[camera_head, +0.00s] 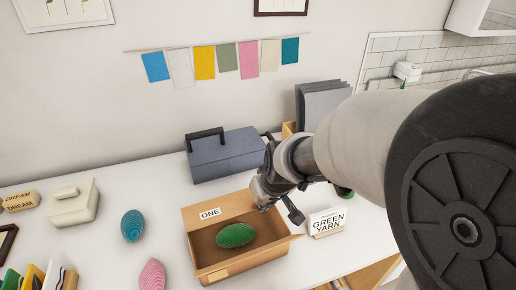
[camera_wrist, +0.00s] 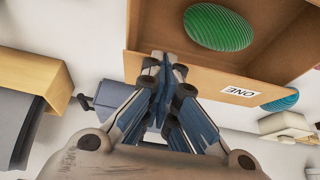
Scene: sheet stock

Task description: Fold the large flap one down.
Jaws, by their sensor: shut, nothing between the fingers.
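The cardboard box (camera_head: 245,268) stands open on the white table. Its large flap marked ONE (camera_head: 228,208) stands raised along the back side. A green yarn ball (camera_head: 236,235) lies inside the box. My gripper (camera_head: 264,203) is at the right end of the flap, its fingers closed and empty. In the wrist view, the shut fingertips (camera_wrist: 167,62) overlap the cardboard flap (camera_wrist: 190,75), with the ONE label (camera_wrist: 240,92) to their right. The yarn ball also shows there (camera_wrist: 218,27). I cannot tell whether the fingertips touch the cardboard.
A grey-blue toolbox (camera_head: 225,155) stands behind the box. A GREEN YARN sign (camera_head: 327,224) stands to its right. Blue yarn (camera_head: 132,226) and pink yarn (camera_head: 152,274) lie to its left, near a cream case (camera_head: 72,204). Grey folders (camera_head: 318,103) stand at the back right.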

